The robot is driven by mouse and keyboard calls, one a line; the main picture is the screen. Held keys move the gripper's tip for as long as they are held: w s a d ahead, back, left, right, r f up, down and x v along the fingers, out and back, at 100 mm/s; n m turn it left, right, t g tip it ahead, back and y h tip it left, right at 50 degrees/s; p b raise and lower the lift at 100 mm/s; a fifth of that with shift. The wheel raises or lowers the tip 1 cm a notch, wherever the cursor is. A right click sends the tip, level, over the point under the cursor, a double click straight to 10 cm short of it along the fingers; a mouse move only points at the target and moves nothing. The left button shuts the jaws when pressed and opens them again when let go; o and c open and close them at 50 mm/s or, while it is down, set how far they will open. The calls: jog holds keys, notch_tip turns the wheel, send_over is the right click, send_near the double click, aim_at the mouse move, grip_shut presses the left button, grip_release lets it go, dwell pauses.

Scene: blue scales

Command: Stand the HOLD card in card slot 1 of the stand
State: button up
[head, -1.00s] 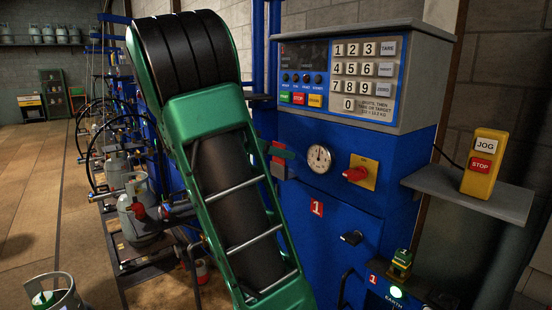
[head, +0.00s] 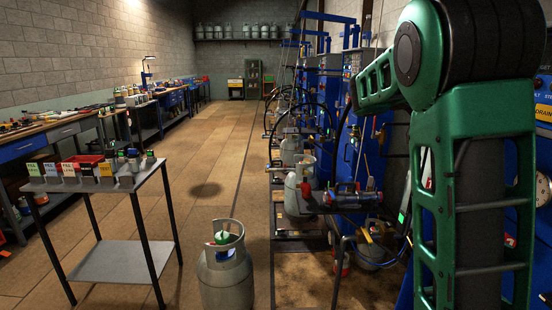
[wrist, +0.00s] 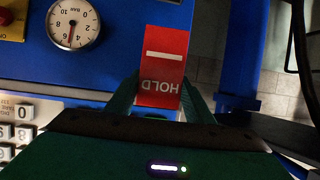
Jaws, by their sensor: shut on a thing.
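The red HOLD card (wrist: 165,60) is in the wrist view, upside down there, with a white bar and white lettering. My gripper (wrist: 160,97) is shut on it, one green finger at each side of its lettered end. A card stand (head: 85,186) appears to be the grey strip on a small table at left in the head view. Several coloured cards stand in a row along it. I cannot read the slot numbers or tell which is slot 1. In the head view my green arm fills the right side, and I cannot make out the gripper there.
The small metal table (head: 118,262) has thin legs and a lower shelf. A grey gas cylinder (head: 226,280) stands on the floor right of it. Blue filling scales (head: 335,110) line the right. A long workbench (head: 45,150) runs along the left wall. The central floor is clear.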

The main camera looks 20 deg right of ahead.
jog(key=w+a+f+n+t+y, duration=0.1)
jog(key=w+a+f+n+t, duration=0.4)
jog(key=w+a+f, duration=0.45)
jog(key=w+a+f+n+t+y, duration=0.1)
jog(key=w+a+f+n+t, duration=0.45)
jog(key=w, duration=0.65)
jog(key=w+a+f+n+t+y, duration=0.1)
jog(key=a+f+n+y, duration=0.1)
jog(key=a+f, duration=0.3)
jog(key=w+a+f+n+t+y, duration=0.1)
jog(key=a+f, duration=0.5)
jog(key=a, duration=0.7)
jog(key=a+f+n+t+y, duration=0.3)
jog(key=a+f, duration=0.3)
jog(key=a, duration=0.4)
jog(key=shift+w+n+y, duration=0.4)
jog(key=shift+n+y, duration=0.05)
jog(key=shift+y, duration=0.05)
jog(key=shift+t, duration=0.25)
jog(key=shift+d, duration=0.3)
